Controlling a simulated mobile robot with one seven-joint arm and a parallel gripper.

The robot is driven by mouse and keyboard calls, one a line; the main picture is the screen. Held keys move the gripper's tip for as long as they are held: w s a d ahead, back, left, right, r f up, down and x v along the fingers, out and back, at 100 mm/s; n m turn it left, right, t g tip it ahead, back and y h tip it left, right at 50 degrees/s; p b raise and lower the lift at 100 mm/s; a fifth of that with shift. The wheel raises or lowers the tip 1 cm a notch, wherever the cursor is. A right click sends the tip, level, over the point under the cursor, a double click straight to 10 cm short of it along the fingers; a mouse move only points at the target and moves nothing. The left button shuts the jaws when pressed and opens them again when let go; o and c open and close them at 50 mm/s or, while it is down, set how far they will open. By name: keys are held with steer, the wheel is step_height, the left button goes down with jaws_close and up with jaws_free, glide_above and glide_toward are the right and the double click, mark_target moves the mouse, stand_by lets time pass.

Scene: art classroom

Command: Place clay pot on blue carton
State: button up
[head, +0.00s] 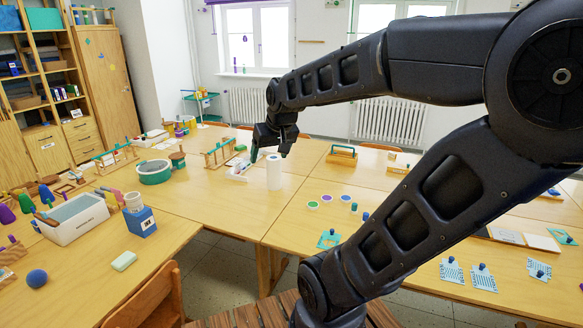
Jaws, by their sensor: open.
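The blue carton (141,223) stands on the left table, with a white label on its front. A small pale beige pot (133,202) shows at its upper left edge; I cannot tell whether it rests on the carton or stands just behind it. A brown pot-like thing (178,159) stands farther back, next to a round green tub. I cannot tell for sure which is the clay pot. My gripper (270,153) is open and points down over the far table, just above or beside a white cylinder (274,172). It is well right of and beyond the carton.
A white bin (72,222) with tools stands left of the carton. A green-rimmed tub (154,173), a wooden rack (220,153) and a white tray (238,172) stand farther back. A pale green block (124,261) lies in front. The table right of the carton is clear.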

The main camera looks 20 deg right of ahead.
steer(key=s+d+f+g, duration=0.1)
steer(key=s+d, duration=0.2)
steer(key=s, duration=0.5)
steer(key=shift+s+m+h, duration=0.25)
steer(key=shift+m+h, duration=0.15)
stand_by(0.6)
